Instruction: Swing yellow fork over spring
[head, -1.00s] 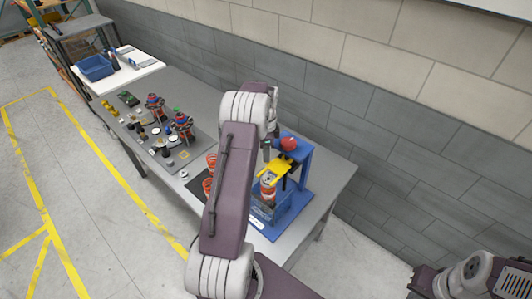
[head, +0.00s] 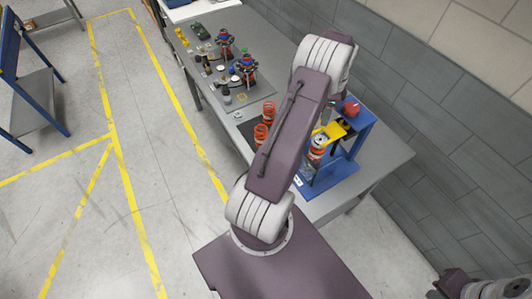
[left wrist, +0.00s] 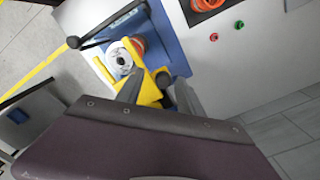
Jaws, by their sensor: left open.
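The yellow fork (head: 331,130) is on the blue fixture, at the top of the orange spring (head: 316,153). In the left wrist view, yellow fork parts (left wrist: 148,92) lie on both sides of the silver disc atop the spring (left wrist: 139,44). I cannot tell how far the fork overlaps the spring. My left gripper (left wrist: 159,86) is open, its fingers pointing at the fork, with a black knob (left wrist: 164,78) between them. I cannot tell if they touch. In the head view my own arm hides this gripper.
The blue fixture (head: 362,125) carries a red knob (head: 351,108) near the wall. Two orange springs (head: 265,122) stand left of my arm on the bench. Several small parts and two red-blue assemblies (head: 243,68) lie farther back. Red and green buttons (left wrist: 239,24) show in the wrist view.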

